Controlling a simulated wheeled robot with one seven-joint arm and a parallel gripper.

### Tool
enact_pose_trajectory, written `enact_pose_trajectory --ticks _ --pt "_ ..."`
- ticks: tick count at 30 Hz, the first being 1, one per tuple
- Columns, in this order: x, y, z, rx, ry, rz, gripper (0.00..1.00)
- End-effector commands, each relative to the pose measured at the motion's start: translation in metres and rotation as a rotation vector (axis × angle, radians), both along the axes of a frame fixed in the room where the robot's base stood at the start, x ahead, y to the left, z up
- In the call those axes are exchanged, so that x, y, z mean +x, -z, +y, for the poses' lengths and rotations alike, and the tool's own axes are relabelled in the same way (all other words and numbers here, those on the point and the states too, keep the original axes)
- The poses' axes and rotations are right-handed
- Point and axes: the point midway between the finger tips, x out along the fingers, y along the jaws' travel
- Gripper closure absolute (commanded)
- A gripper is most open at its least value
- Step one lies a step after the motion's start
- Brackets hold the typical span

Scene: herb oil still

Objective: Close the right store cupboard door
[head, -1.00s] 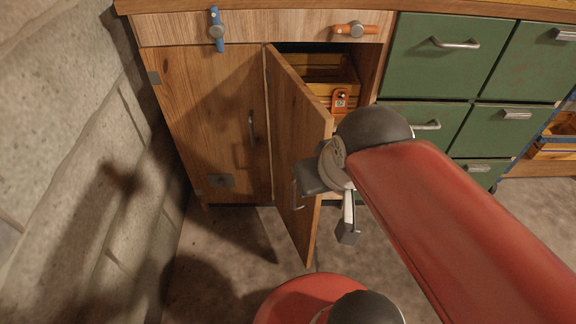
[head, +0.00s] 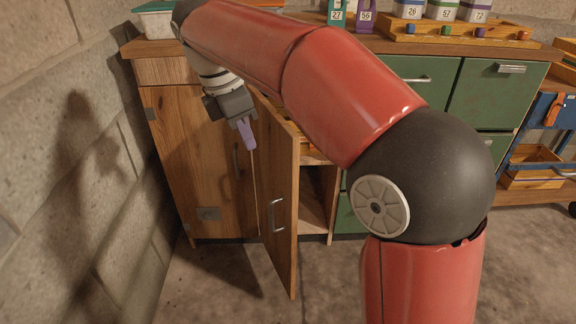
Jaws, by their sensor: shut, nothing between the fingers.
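The right store cupboard door (head: 281,180) is a wooden panel that stands ajar, swung out toward me. Its far edge is by the closed left door (head: 190,150), and the dark opening lies to its right. A metal handle (head: 277,214) is on its left-facing outer side. My gripper (head: 249,138) is shut and empty, with lilac fingers pointing down. It is at the upper left of the open door, on its outer side, in front of the left door. I cannot tell whether it touches the panel. My red arm hides part of the door's top and the opening.
A block wall (head: 70,170) stands close on the left. Green drawers (head: 493,95) are right of the cupboard. Numbered containers (head: 440,10) stand on the worktop. A blue cart (head: 538,140) is at the far right. The floor before the doors is clear.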

Motion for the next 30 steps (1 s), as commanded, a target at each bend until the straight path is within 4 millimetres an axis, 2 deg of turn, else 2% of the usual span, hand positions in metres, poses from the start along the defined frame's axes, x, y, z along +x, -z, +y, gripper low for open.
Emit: enact_pose_trajectory --ticks 5,16,22,30 --pt "0.001 0.022 -0.005 -0.002 -0.001 0.003 1.00" --pt "0.008 0.098 -0.023 -0.001 0.001 0.002 1.00" --pt "0.018 0.096 -0.050 0.002 0.005 -0.002 1.00" --pt "0.022 0.095 -0.061 0.001 0.002 -0.001 1.00"
